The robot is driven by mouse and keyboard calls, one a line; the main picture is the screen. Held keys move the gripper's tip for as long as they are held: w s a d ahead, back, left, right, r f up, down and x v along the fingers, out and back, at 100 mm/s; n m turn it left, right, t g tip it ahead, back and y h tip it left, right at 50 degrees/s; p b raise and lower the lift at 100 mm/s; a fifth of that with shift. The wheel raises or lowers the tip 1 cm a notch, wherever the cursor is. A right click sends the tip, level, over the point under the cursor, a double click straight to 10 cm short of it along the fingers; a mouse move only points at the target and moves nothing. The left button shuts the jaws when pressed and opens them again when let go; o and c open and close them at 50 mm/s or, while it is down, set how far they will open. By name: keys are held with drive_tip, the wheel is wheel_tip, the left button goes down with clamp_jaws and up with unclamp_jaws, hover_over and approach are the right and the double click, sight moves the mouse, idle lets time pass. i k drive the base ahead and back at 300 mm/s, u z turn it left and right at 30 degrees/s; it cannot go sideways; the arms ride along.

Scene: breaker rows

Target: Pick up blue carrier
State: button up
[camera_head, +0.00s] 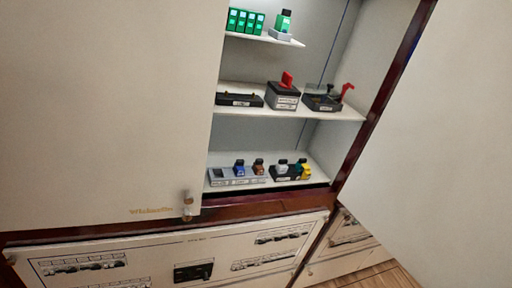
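A small blue piece with a dark top (239,169), which looks like the blue carrier, stands in a grey holder (222,178) on the lowest shelf of an open cabinet. A brown piece (259,167) stands to its right in the same holder. The pieces are small and far off, so their detail is unclear. My gripper does not show in this view.
A black holder (291,176) with white, green and yellow pieces stands further right. Black boxes with red parts sit on the middle shelf (297,111), green items on the top shelf (275,39). Pale panels flank the opening; a labelled panel (170,258) lies below.

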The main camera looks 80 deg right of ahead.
sight(239, 170)
drive_tip(key=z, duration=1.75)
